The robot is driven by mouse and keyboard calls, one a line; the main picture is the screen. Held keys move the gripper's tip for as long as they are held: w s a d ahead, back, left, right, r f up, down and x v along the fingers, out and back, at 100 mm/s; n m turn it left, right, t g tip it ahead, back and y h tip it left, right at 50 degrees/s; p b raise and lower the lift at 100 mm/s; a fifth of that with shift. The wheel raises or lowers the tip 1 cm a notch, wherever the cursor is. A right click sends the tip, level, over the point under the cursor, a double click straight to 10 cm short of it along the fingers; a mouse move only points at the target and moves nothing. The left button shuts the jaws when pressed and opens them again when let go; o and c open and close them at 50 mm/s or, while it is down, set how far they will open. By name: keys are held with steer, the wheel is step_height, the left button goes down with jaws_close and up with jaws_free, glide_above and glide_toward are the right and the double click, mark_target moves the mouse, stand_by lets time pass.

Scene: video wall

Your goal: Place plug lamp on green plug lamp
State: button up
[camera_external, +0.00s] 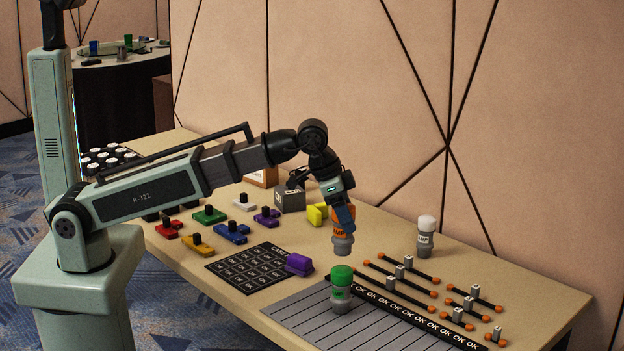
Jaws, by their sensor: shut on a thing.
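My gripper (344,217) points down over the table and is shut on an orange plug lamp (343,240) with a grey lower part. It holds this lamp upright in the air. The green plug lamp (342,282) stands upright near the edge of the grey striped board, below the held lamp in the picture. A small gap shows between the two lamps. A white plug lamp (427,230) stands to the right, near the back of the table. The fingertips are partly hidden against the orange lamp.
Several bars with orange ends (400,282) lie right of the green lamp. A black grid board (250,268) and a purple block (299,263) lie to its left. Coloured blocks with black knobs and a grey box (290,199) stand farther left. The wall runs behind the table.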

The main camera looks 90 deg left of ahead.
steer(key=shift+f, duration=2)
steer(key=shift+f, duration=0.1)
steer(key=o, duration=1.1)
steer(key=v, duration=1.2)
